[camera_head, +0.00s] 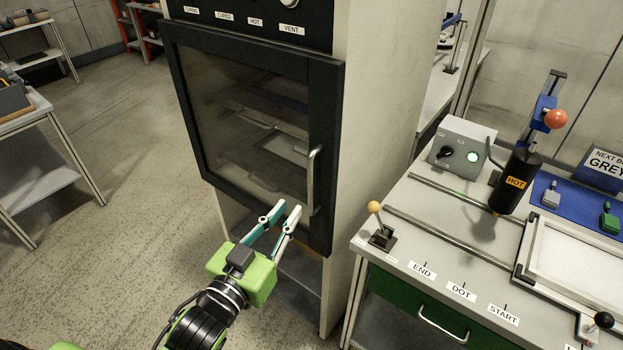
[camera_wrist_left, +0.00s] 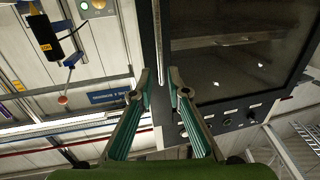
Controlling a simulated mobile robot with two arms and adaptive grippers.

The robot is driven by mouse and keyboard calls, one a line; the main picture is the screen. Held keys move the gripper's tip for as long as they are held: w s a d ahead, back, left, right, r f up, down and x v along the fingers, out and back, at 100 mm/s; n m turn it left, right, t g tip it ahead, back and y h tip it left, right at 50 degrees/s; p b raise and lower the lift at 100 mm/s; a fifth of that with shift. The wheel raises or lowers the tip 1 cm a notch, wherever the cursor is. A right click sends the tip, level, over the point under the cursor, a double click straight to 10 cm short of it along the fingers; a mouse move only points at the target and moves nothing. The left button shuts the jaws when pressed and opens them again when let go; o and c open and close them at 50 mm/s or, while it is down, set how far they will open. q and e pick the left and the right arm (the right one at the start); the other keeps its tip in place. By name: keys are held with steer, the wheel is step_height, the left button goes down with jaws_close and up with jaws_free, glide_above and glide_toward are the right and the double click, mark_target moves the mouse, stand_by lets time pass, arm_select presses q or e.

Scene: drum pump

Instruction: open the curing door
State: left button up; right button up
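The curing door (camera_head: 325,110) is a dark-framed glass door on the front of a tall pale cabinet, and it is shut. A metal bar handle (camera_head: 313,180) stands upright near its right edge. My left gripper (camera_head: 286,212) is open, with its fingers just below and left of the handle in the head view. In the left wrist view the gripper (camera_wrist_left: 160,82) has its fingertips apart, and the handle (camera_wrist_left: 157,70) runs between or just beyond them; I cannot tell if they touch. The door's glass (camera_wrist_left: 225,65) fills the right side there. My right gripper is out of view.
A workbench (camera_head: 420,205) with a ball-topped lever (camera_head: 377,225), a black HOT cylinder (camera_head: 516,182) and a control box (camera_head: 462,146) stands right of the cabinet. A small table (camera_head: 40,180) stands at the left. The floor (camera_head: 140,190) between is clear.

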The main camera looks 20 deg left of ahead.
mark_target(309, 183)
arm_select(q)
steer(key=w, duration=0.3)
steer(key=w+d+p, duration=0.1)
steer(key=w, duration=0.2)
steer(key=w+p, duration=0.1)
steer(key=w, duration=0.2)
steer(key=shift+w+d+r, duration=0.1)
steer(key=shift+w+d, duration=0.2)
steer(key=shift+w, duration=0.05)
steer(key=shift+w+d+p, duration=0.1)
steer(key=shift+w+p, duration=0.2)
steer(key=shift+w, duration=0.4)
jaws_close()
